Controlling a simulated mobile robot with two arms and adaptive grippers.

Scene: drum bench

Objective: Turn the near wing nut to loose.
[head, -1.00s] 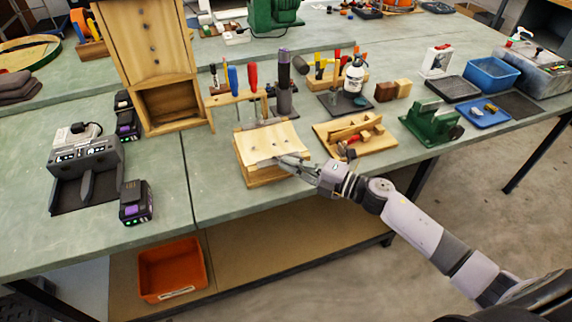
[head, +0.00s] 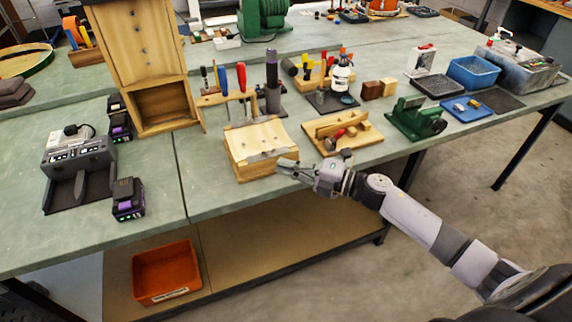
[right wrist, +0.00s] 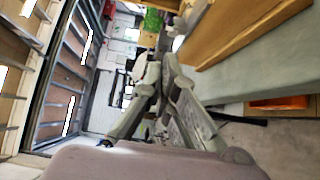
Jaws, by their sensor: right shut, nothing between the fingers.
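A wooden box with a pale, slightly curved top (head: 257,137) sits at the bench's front edge in the head view. Small dark fittings show on its top, too small to tell which is the near wing nut. Its wooden side also fills the upper right of the right wrist view (right wrist: 245,35). My right gripper (head: 282,168) is just off the box's front right corner, near the bench edge. Its fingers (right wrist: 164,62) are together in the right wrist view, with nothing between them. My left gripper is out of view.
A wooden tray with tools (head: 362,138) stands right of the box, and a green vise-like tool (head: 412,118) beyond it. A screwdriver rack (head: 222,98) stands behind. A tall wooden cabinet (head: 140,50) is at the left. An orange bin (head: 166,272) is on the lower shelf.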

